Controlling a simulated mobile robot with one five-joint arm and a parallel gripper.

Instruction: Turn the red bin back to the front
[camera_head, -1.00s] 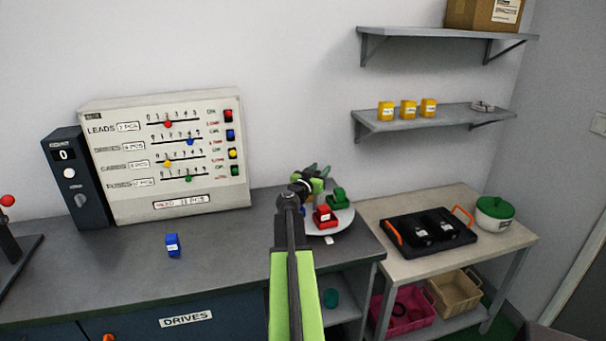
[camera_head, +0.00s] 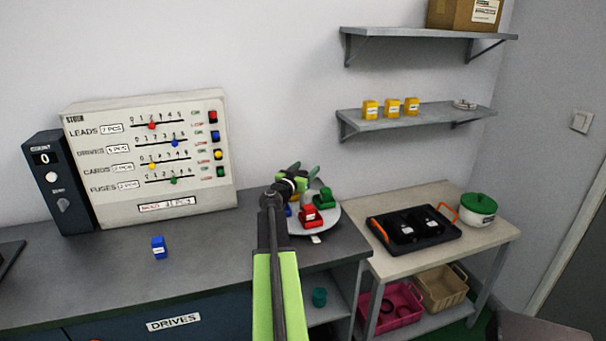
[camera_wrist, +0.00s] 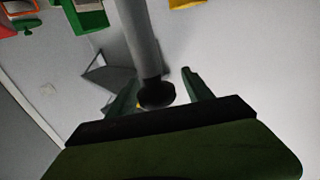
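A round light-grey turntable (camera_head: 328,228) sits at the right end of the dark bench. The red bin (camera_head: 310,216) stands on its near side, with the green bin (camera_head: 322,199) behind it to the right. A bit of blue bin (camera_head: 288,209) shows at the left, partly behind my arm. My gripper (camera_head: 294,172) is over the turntable's far left part. In the wrist view its two green fingers (camera_wrist: 160,92) are spread, with a grey post (camera_wrist: 140,40) with a black end between them. I cannot tell if they touch it. Red and green bins show at that view's top left, yellow at its top.
A loose blue block (camera_head: 159,247) lies on the bench, before a panel (camera_head: 150,160) with sliders. A side table at right holds a black tray (camera_head: 440,243) and a green-lidded pot (camera_head: 478,210). Shelves hang above. The bench's middle is clear.

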